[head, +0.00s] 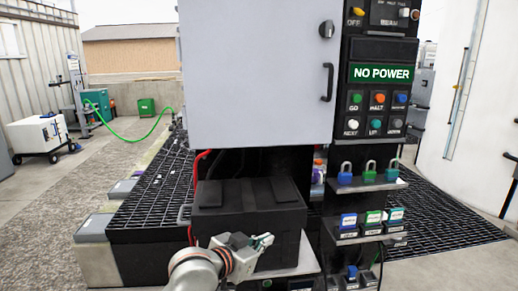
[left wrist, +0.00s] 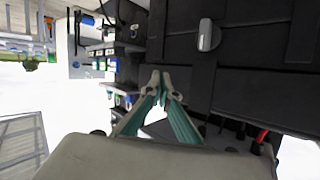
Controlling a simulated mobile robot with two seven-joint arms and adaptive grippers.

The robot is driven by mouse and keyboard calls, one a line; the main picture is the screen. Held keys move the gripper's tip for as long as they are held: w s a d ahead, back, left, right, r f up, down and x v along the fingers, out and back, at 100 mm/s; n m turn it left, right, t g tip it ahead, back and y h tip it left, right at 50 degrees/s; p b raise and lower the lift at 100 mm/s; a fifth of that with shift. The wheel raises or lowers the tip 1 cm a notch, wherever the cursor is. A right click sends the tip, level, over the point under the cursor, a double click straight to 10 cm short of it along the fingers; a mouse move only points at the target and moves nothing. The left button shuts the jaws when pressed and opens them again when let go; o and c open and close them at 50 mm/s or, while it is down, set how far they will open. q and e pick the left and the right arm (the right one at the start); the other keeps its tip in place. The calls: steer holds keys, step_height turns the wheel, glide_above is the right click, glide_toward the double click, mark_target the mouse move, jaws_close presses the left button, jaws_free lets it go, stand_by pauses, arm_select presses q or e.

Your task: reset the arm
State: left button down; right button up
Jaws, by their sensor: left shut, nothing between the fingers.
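My left gripper (head: 264,241) shows at the bottom middle of the head view, its arm coming in low and bent. It is in front of the lower front of a black tote (head: 250,194), which stands below the grey cabinet. In the left wrist view the two teal-sided fingers of the left gripper (left wrist: 161,76) meet at their tips with nothing between them. The tote (left wrist: 255,70) fills the right of that view, with a grey latch on it. I cannot tell whether the fingers touch the tote. My right gripper is in neither view.
The grey cabinet (head: 255,75) hangs above the tote. To its right is a black panel with buttons and a NO POWER sign (head: 381,73). Below are shelves with several padlocks (head: 370,172) and tags (head: 370,219). A red cable (head: 196,168) runs beside the tote. Open paving lies left.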

arm_select(q)
steer(key=s+a+f+n+g+y, duration=0.1)
steer(key=s+a+f+y, duration=0.3)
steer(key=s+a+f, duration=0.55)
steer(key=s+a+f+y, duration=0.35)
steer(key=a+f, duration=0.35)
steer(key=a, duration=0.5)
steer(key=s+a+f+g+y, duration=0.25)
steer(key=s+a+y, duration=0.25)
steer(key=s+a, duration=1.25)
steer(key=w+d+f+n+t+h, duration=0.1)
steer(key=d+f+h, duration=0.2)
steer(key=d+f, duration=0.3)
steer(key=d+f+n+t+h, duration=0.2)
steer(key=d+f+h, duration=0.2)
steer(key=d+f, duration=0.3)
steer(key=shift+w+d, duration=0.35)
steer(key=shift+d, duration=1.7)
